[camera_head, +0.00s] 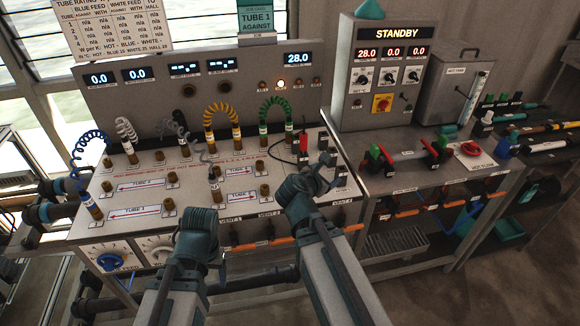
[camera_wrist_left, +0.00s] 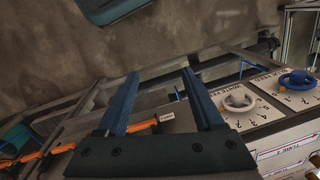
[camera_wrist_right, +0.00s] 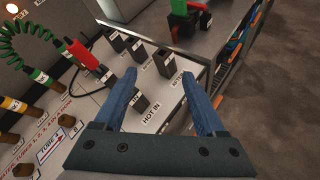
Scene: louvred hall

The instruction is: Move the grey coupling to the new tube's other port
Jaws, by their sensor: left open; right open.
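A grey coiled hose (camera_head: 192,140) arches over the left half of the bench panel. Its lower grey coupling (camera_head: 215,188) appears seated on a brass port; where its other end sits is hard to tell. Tube plates with red arrows, one at left (camera_head: 140,187) and one at right (camera_head: 242,197), lie between brass ports. My left gripper (camera_head: 200,215) is open and empty near the panel's front edge, its fingers mostly hidden in the head view. My right gripper (camera_head: 325,168) is open and empty above the black sockets by the "HOT IN" label (camera_wrist_right: 151,115).
White (camera_head: 125,130), blue (camera_head: 85,150), yellow (camera_head: 222,112) and green (camera_head: 275,108) coiled hoses stand on the panel. A red plug (camera_head: 303,143) with a black lead stands near my right gripper. A standby control box (camera_head: 385,75) is at right. Valves with orange handles line the front.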

